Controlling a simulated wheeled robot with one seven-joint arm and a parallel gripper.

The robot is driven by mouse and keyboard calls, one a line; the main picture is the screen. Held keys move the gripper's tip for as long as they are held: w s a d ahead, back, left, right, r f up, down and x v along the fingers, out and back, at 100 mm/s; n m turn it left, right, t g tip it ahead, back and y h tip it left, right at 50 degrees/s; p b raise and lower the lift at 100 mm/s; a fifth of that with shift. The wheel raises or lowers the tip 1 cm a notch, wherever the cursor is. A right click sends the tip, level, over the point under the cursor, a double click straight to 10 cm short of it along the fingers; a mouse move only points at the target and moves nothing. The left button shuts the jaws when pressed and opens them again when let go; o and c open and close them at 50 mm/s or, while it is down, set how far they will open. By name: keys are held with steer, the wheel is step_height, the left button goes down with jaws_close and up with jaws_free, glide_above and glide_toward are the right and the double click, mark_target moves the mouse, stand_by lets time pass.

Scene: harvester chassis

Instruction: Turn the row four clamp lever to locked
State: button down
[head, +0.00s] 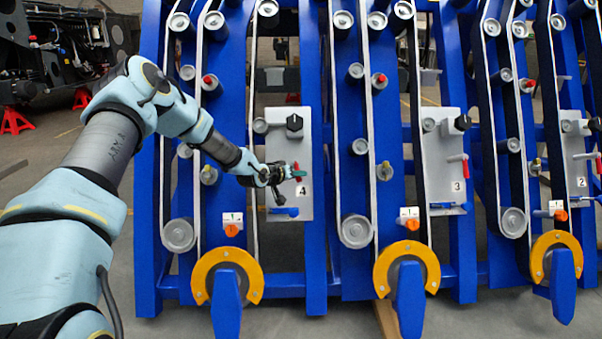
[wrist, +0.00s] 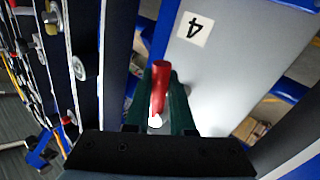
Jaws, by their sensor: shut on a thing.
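The row four panel (head: 283,148) is a light grey plate with a "4" label (head: 302,191); it also shows in the wrist view (wrist: 225,85), with the label upside down. The red clamp lever (head: 297,168) stands out from this panel. In the wrist view the red lever handle (wrist: 160,85) lies between the dark green fingers. My gripper (head: 291,173) reaches the panel from the left and is shut on the lever; it also shows in the wrist view (wrist: 162,100). The lever's pivot is partly hidden by my gripper.
A black knob (head: 294,124) sits above the lever, and a blue piece (head: 285,211) below it. A belt with rollers runs left of the panel. Similar panels marked 3 (head: 441,150) and 2 (head: 576,155) stand to the right. Orange-yellow rings (head: 205,272) are low in front.

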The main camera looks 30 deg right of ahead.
steer(key=shift+w+a+m+g+y+p, duration=0.15)
steer(key=shift+a+m+g+y+p, duration=0.2)
steer(key=shift+m, duration=0.45)
steer(key=shift+a+f, duration=0.1)
steer(key=c, duration=0.8)
jaws_free()
steer(key=shift+o, duration=0.2)
steer(key=p+v, duration=0.1)
steer(key=v, duration=0.9)
steer(key=shift+a, duration=0.3)
